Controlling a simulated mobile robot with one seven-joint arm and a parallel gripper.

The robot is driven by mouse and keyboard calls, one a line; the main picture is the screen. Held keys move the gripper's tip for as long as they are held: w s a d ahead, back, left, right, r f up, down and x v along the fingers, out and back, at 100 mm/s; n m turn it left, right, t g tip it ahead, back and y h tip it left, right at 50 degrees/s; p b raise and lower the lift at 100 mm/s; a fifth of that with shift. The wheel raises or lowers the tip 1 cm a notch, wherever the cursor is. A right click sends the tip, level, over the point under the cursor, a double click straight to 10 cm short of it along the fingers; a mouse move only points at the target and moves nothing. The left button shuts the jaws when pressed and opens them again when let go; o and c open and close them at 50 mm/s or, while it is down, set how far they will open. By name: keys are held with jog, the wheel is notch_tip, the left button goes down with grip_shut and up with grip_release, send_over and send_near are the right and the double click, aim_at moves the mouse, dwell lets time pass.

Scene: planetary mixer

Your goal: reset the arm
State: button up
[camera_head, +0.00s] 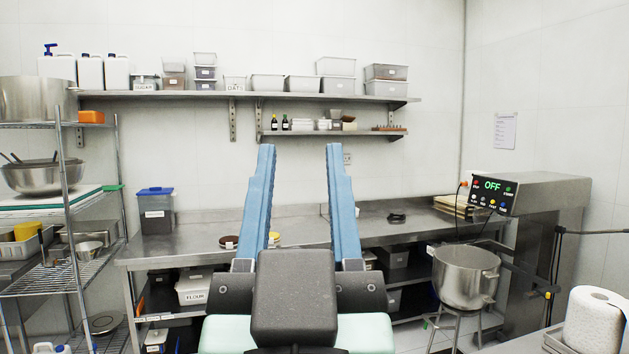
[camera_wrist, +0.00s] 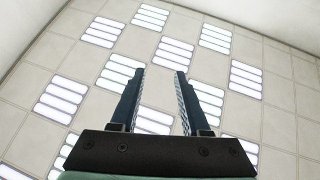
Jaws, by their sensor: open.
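My gripper (camera_head: 299,150) stands upright in the middle of the head view, its two blue fingers wide apart and pointing up. Nothing is between the fingers. It also shows in the wrist view (camera_wrist: 161,75), open and empty, with the lit ceiling behind it. In the head view the fingers overlap the steel counter (camera_head: 200,246) and the back wall. The planetary mixer (camera_head: 548,205) stands at the right, and its panel reads OFF. Its steel bowl (camera_head: 466,278) is low in front, apart from my gripper. Part of the counter is hidden behind my gripper.
A wire rack (camera_head: 98,275) with bowls and trays stands at the left. Wall shelves (camera_head: 330,97) hold containers and small bottles. A blue-lidded bin (camera_head: 156,212) stands on the counter. A paper towel roll (camera_head: 595,320) is at the front right.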

jog(key=shift+s+d+r+t, duration=0.25)
jog(key=shift+s+r+t, duration=0.25)
jog(key=shift+s+r, duration=0.4)
jog(key=shift+s+d+r+t, duration=0.25)
jog(key=shift+s+r+t, duration=0.25)
jog(key=shift+s+r, duration=0.35)
